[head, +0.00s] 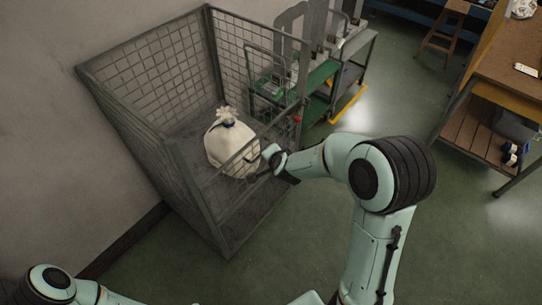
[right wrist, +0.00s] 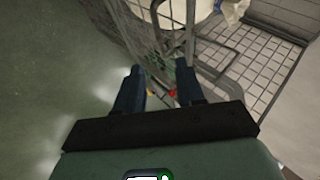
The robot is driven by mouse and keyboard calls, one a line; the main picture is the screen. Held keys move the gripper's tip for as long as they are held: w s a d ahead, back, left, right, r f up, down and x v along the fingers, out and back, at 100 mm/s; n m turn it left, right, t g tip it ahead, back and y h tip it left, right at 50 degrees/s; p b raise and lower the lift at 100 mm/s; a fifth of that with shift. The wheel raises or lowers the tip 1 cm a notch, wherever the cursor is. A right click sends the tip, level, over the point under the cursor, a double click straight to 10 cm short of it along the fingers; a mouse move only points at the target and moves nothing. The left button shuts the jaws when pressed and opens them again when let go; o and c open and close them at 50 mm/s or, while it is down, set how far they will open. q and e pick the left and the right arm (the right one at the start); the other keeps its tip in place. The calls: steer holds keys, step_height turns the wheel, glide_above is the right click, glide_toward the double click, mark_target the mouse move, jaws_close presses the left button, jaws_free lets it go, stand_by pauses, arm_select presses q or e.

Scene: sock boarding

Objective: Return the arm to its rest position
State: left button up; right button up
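My right arm reaches left across the head view to the front of a tall wire-mesh cage cart. My right gripper (right wrist: 158,70) is open in the right wrist view, with a clear gap between its two dark fingers and nothing held. In the head view its fingers are small and dark near the cart's front rail, and I cannot tell if they touch it. My left arm shows only as a joint and link at the bottom left of the head view; its gripper is out of view.
The cage cart (head: 186,185) stands against the grey wall and holds a tied cream sack (head: 226,148). Behind it is a green-topped bench (head: 322,75). A wooden workbench (head: 512,62) and stool (head: 442,30) are at the right. The green floor (head: 460,245) at lower right is clear.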

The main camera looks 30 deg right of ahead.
steer(key=s+a+f+n+g+y, duration=0.1)
steer(key=s+a+f+n+g, duration=0.25)
steer(key=s+f, duration=0.5)
steer(key=s+a+f+n+g+y, duration=0.15)
steer(key=s+f+n, duration=0.3)
steer(key=f, duration=0.75)
steer(key=s+a+f+n+g+y, duration=0.1)
steer(key=s+a+f+g, duration=0.1)
steer(key=s+a+f, duration=0.2)
steer(key=s+a+f+n+g+y, duration=0.2)
steer(key=s+a+f, duration=0.2)
steer(key=s, duration=0.7)
steer(key=shift+a, duration=0.45)
